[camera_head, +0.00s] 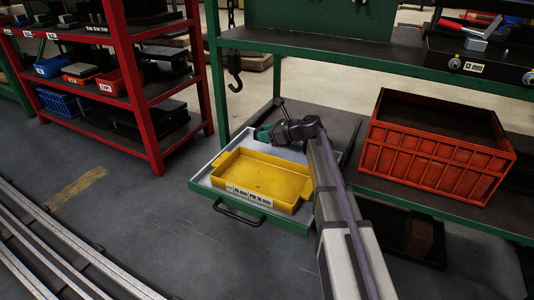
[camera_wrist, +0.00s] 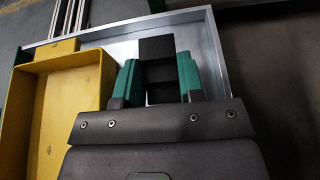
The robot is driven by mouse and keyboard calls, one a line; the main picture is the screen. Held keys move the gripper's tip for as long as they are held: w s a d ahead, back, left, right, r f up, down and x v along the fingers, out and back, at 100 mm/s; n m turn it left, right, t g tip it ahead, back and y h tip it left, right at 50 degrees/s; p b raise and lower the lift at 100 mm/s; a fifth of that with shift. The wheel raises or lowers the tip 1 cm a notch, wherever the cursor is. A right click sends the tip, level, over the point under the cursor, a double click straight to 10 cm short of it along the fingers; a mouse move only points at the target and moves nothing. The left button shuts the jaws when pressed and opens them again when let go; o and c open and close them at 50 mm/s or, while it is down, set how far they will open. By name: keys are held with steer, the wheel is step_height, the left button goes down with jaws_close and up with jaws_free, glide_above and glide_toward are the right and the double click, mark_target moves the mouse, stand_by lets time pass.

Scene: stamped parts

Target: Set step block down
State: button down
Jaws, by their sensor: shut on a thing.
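The step block (camera_wrist: 157,47) is black with a stepped shape. In the wrist view it sits between the two green fingers of my gripper (camera_wrist: 158,68), which is shut on it. The block is above the bare grey floor of the pulled-out drawer (camera_wrist: 205,32), beside the yellow bin. I cannot tell whether the block touches the drawer floor. In the head view my gripper (camera_head: 264,133) is at the back of the drawer (camera_head: 205,180), behind the yellow bin, and the block cannot be made out there.
The yellow bin (camera_head: 262,175) fills much of the drawer and looks empty; it also shows in the wrist view (camera_wrist: 55,105). An orange crate (camera_head: 435,150) stands on the green bench to the right. A red shelf rack (camera_head: 130,80) stands at the left.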

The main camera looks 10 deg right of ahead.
mark_target(266, 149)
step_height(266, 149, down, 4)
steer(key=b, duration=0.4)
steer(key=shift+r+p, duration=0.35)
steer(key=c, duration=0.7)
jaws_free()
steer(key=shift+c, duration=0.2)
steer(key=p+v, duration=0.4)
steer(key=v, duration=0.7)
steer(key=shift+s+d+r+p, duration=0.15)
steer(key=shift+r+p, duration=0.1)
steer(key=shift+p, duration=0.05)
steer(key=shift+s+d, duration=0.15)
steer(key=shift+d, duration=0.05)
